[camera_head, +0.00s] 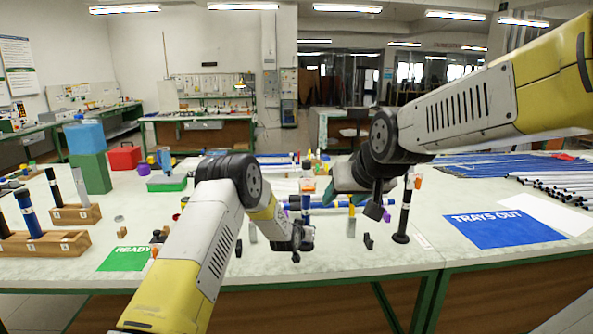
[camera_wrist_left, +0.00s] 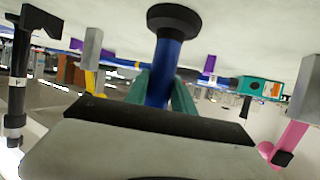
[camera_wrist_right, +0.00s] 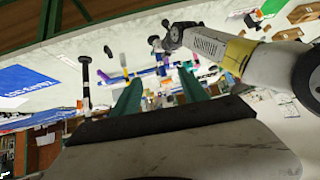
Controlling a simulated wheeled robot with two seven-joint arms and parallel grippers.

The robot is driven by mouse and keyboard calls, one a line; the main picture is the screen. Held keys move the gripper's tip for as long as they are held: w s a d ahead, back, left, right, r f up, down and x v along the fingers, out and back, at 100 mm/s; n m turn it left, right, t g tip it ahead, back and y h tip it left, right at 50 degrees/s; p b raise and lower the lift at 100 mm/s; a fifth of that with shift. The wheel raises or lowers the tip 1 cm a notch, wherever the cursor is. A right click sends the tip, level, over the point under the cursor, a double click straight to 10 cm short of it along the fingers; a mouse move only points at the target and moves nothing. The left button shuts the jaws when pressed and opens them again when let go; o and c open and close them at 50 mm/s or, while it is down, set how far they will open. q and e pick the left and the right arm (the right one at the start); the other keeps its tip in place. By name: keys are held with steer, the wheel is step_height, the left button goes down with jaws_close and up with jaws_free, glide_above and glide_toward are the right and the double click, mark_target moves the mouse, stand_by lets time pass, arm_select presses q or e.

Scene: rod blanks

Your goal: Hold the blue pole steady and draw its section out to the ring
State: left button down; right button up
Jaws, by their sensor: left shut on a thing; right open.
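The blue pole (camera_head: 305,204) stands upright on a round black base, near the middle of the table. My left gripper (camera_head: 297,236) is shut on its lower part. The left wrist view shows the blue pole (camera_wrist_left: 165,65) between the green fingers, with the black base beyond at the top of that inverted picture. My right gripper (camera_head: 335,190) is open, just right of the pole's upper part and apart from it. In the right wrist view its green fingers (camera_wrist_right: 160,90) are spread with nothing held between them. I cannot make out the ring on the pole.
A black pole (camera_head: 403,212) on a round base stands close on the right. Small blocks stand around the blue pole. A blue sheet (camera_head: 503,230) marked TRAYS OUT lies at right, and a green READY sheet (camera_head: 124,258) at left. Wooden stands (camera_head: 60,243) hold rods at far left.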

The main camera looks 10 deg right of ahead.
steer(key=w+t, duration=0.4)
steer(key=w, duration=1.2)
steer(key=n+t+y, duration=0.2)
steer(key=t+y, duration=0.1)
steer(key=t, duration=0.1)
glide_toward(304, 161)
steer(key=w+f, duration=0.1)
steer(key=f, duration=0.1)
steer(key=x, duration=1.2)
steer(key=shift+w+d+r, duration=0.15)
steer(key=shift+d+r, duration=0.15)
steer(key=shift+r, duration=0.1)
steer(key=shift+c, duration=0.2)
jaws_close()
steer(key=shift+r, duration=0.15)
